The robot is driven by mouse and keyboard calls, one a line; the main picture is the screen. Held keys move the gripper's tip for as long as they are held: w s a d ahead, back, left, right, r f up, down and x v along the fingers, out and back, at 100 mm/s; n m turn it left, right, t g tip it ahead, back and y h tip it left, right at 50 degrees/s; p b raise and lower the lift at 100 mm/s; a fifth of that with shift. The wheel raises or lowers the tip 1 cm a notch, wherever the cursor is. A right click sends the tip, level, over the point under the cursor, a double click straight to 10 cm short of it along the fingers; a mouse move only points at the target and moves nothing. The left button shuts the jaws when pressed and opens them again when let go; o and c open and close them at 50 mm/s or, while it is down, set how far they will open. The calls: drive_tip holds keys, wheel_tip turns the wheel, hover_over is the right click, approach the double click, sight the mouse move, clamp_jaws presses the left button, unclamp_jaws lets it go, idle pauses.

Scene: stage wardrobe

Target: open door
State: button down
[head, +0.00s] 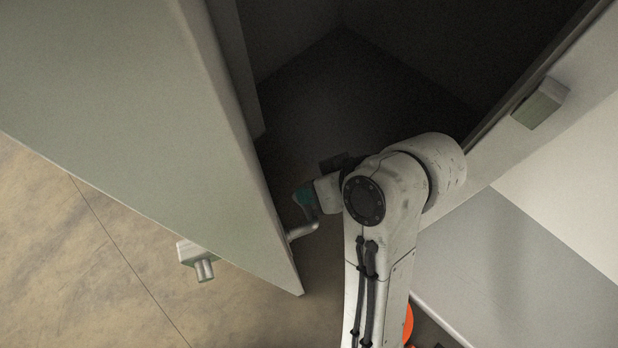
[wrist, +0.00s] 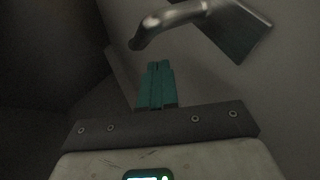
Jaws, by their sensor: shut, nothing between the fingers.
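The door (head: 130,110) is a pale grey-green panel at the left of the head view. It stands ajar, with a wide dark opening between it and the frame on the right. One lever handle (head: 201,264) shows on its left face. Another lever (head: 304,232) sticks out on the opening side, and it also shows in the wrist view (wrist: 180,18). My gripper (head: 304,197) is on the opening side of the door, close to that lever. Its teal fingers (wrist: 157,75) are shut and empty, below the lever in the wrist view. I see no grip on the lever.
The door frame (head: 480,150) runs along the right, with a box-like fitting (head: 541,103) on it. The space beyond the opening is dark and looks empty. Bare tan floor (head: 80,260) lies at the lower left. A grey surface (head: 520,270) lies at the right.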

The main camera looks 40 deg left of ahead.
drive_tip(key=b+x, duration=0.3)
drive_tip(key=x, duration=0.5)
drive_tip(key=shift+f, duration=0.2)
drive_tip(key=shift+s+a, duration=0.2)
